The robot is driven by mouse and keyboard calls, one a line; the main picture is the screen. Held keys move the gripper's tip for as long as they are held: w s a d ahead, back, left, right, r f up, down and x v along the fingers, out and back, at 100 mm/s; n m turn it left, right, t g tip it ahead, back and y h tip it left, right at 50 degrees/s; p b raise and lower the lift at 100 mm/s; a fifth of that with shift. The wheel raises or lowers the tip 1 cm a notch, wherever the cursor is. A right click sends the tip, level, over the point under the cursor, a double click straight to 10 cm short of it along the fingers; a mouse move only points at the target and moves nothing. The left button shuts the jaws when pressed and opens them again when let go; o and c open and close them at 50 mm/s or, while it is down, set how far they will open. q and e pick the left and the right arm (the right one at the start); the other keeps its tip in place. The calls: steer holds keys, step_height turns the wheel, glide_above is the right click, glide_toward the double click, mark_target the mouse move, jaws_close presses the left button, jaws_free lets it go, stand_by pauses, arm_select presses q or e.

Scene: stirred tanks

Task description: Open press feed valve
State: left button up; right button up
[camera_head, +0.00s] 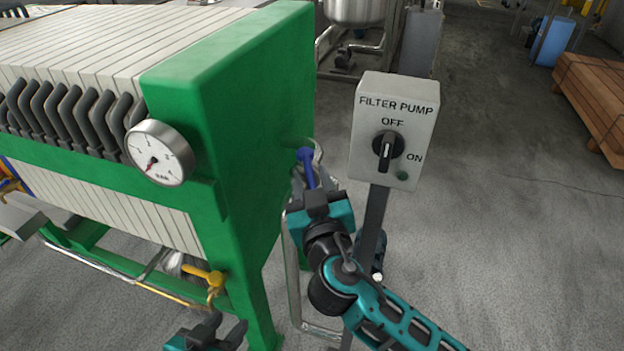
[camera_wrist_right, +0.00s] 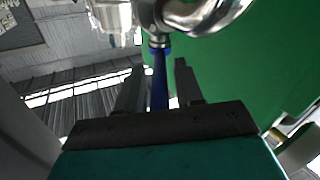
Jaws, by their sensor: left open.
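A valve with a blue lever (camera_head: 306,165) sits on the pipe at the right side of the green press frame. My right gripper (camera_head: 314,180) is at this lever. In the right wrist view the blue lever (camera_wrist_right: 159,78) lies between the two fingers of the right gripper (camera_wrist_right: 160,75), with a gap on each side. The fingers look open around it. The lever's lower end is hidden behind the gripper body. My left gripper (camera_head: 222,328) is open and empty at the bottom edge, below a yellow valve handle (camera_head: 205,275).
The filter pump switch box (camera_head: 394,130) stands on a post close to the right of my right gripper. A pressure gauge (camera_head: 159,153) sticks out from the green press (camera_head: 230,90). A steel pipe (camera_head: 291,265) runs down beside the press.

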jaws_close()
arm_select(q)
steer(key=shift+d, duration=0.1)
stand_by(0.4)
